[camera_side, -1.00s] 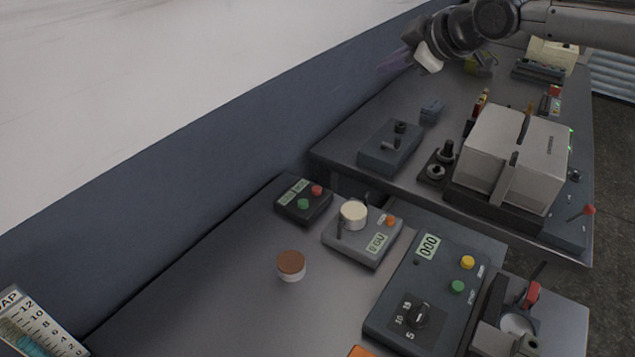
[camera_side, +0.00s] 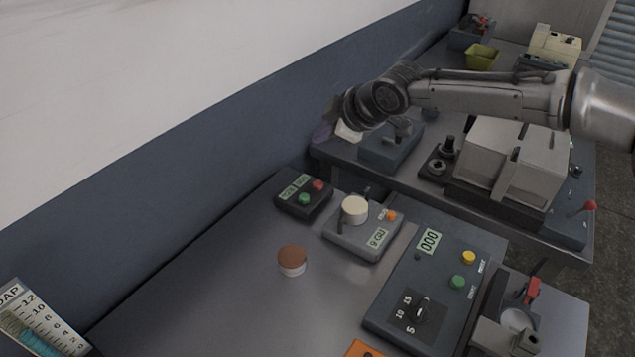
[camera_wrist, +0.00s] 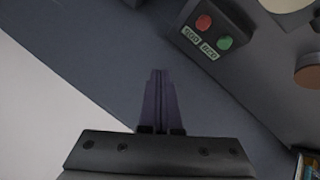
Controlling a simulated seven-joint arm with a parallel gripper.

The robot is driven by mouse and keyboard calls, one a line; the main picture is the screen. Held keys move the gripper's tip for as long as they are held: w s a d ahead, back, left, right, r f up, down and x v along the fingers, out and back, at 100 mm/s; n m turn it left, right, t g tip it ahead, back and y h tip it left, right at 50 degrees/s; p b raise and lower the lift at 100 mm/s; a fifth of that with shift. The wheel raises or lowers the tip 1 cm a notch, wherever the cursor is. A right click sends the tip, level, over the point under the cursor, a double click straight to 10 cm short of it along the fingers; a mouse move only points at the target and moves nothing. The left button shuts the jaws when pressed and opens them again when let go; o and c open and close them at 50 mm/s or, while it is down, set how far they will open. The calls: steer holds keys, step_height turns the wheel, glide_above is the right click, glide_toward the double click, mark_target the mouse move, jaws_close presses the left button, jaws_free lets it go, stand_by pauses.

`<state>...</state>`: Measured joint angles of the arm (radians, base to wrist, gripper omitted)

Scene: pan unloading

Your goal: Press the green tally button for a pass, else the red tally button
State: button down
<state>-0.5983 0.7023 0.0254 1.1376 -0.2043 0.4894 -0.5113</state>
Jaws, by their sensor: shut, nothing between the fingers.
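The tally box (camera_side: 303,196) is a small dark box left of centre in the side view, with a green tally button (camera_side: 304,199), a red tally button (camera_side: 318,185) and two small displays. In the wrist view its red button (camera_wrist: 203,22) and green button (camera_wrist: 225,42) show at the upper right. My gripper (camera_side: 321,133) is above and behind the box in the side view, apart from it. In the wrist view its purple fingers (camera_wrist: 158,75) are together and empty, left of and below the buttons in the picture. The display digits are too small to read surely.
A scale-like unit (camera_side: 365,240) with a cream disc (camera_side: 354,209) stands right of the tally box. A brown-topped puck (camera_side: 291,260) stands in front. A dial panel (camera_side: 425,290) and a large grey machine (camera_side: 510,150) are farther right.

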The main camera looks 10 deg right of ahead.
steer(key=shift+f, duration=4.4)
steer(key=shift+f, duration=0.15)
steer(key=shift+f, duration=0.25)
steer(key=shift+f, duration=0.6)
steer(key=shift+r, duration=1)
steer(key=shift+r, duration=0.1)
steer(key=shift+r, duration=2.4)
steer(key=shift+d, duration=0.1)
